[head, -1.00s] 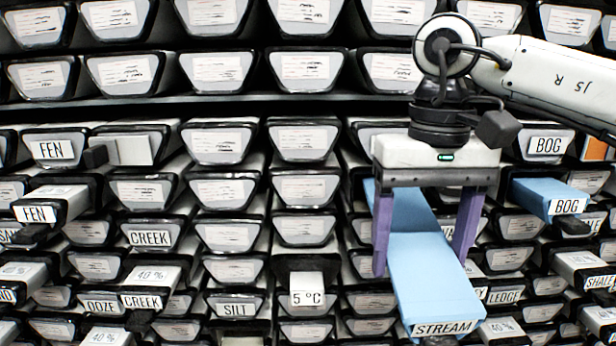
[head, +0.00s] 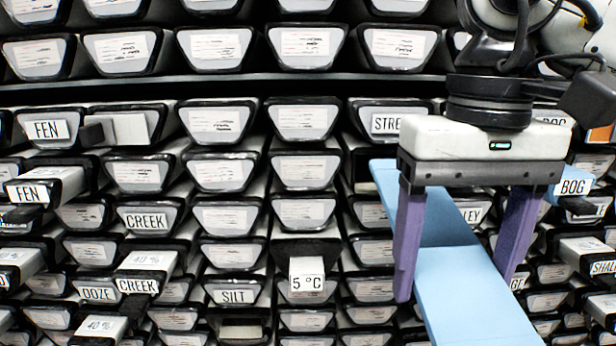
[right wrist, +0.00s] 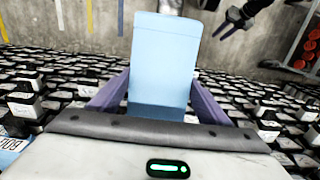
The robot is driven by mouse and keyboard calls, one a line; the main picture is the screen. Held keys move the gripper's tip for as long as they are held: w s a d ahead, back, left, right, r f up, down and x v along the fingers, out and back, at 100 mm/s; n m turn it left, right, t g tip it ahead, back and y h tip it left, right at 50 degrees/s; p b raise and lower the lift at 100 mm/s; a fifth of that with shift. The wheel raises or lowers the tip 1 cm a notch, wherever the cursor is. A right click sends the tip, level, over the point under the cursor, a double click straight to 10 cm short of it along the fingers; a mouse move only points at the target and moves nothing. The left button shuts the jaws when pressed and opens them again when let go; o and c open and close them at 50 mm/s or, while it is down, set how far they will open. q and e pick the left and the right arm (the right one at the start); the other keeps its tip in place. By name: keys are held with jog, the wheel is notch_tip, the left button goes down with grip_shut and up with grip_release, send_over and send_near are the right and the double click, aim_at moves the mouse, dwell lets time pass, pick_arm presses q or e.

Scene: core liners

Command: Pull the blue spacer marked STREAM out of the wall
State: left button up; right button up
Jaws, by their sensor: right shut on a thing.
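The blue spacer (head: 470,300) is a long pale blue bar. It slants out from the wall toward me, and its near end with the STREAM label is below the head view. Its far end is partly behind my right gripper (head: 455,288), so I cannot tell whether it is clear of its slot. The purple fingers stand on either side of the spacer, shut on it. In the right wrist view the spacer (right wrist: 160,62) sticks out beyond the fingers. My left gripper (right wrist: 236,20) shows small over the floor there, its fingers apart and empty.
The wall is packed with labelled liners. A liner marked STRE (head: 385,124) is partly hidden behind my right gripper. A blue piece marked BOG (head: 572,187) juts out close to its right. The 5 °C block (head: 306,275) juts out at left. Grey floor (right wrist: 110,35) is open beyond the spacer.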

aim_at(473, 299)
jog(key=shift+s+d+b, duration=0.1)
jog(key=shift+s+b, duration=0.4)
jog(key=shift+s, duration=1.3)
jog(key=shift+f, duration=0.1)
